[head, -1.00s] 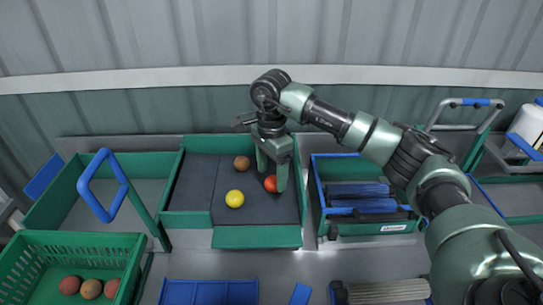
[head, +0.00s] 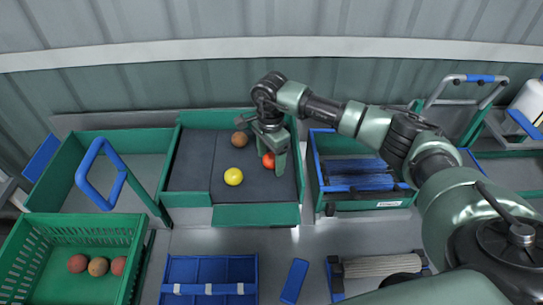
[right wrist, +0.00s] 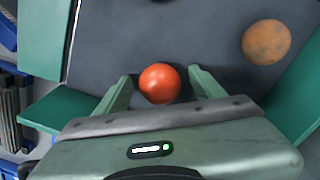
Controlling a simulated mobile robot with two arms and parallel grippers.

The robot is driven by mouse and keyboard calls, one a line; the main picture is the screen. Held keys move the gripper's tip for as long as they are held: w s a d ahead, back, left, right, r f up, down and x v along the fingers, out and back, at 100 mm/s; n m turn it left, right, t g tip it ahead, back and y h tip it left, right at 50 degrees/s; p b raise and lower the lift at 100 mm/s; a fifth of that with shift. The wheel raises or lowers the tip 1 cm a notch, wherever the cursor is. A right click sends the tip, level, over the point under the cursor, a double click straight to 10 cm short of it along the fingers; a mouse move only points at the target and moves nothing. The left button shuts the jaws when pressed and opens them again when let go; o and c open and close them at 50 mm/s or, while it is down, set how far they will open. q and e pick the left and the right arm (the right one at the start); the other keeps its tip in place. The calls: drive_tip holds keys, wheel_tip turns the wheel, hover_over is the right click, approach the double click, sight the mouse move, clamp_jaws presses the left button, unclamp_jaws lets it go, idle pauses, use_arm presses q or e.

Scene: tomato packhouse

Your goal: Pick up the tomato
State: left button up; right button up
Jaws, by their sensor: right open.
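A round red-orange tomato (head: 268,160) lies on the dark mat of a green-edged tray; it also shows in the right wrist view (right wrist: 160,83). My right gripper (head: 273,163) is open and low over the tray. In the right wrist view its two fingers (right wrist: 160,90) stand on either side of the tomato, with a visible gap on each side. In the head view a finger partly hides the tomato's right side. A yellow tomato (head: 233,177) and a brownish-orange one (head: 240,138) lie on the same mat, apart from the gripper. My left gripper is not in view.
The sorting tray (head: 258,215) has raised green walls. A green crate (head: 85,223) with several brownish fruits stands at the lower left. A blue-edged bin (head: 366,203) stands just right of the tray. A blue handle (head: 82,180) rises at the left.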

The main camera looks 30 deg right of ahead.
drive_tip(key=c, duration=0.9)
drive_tip(key=shift+c, duration=0.2)
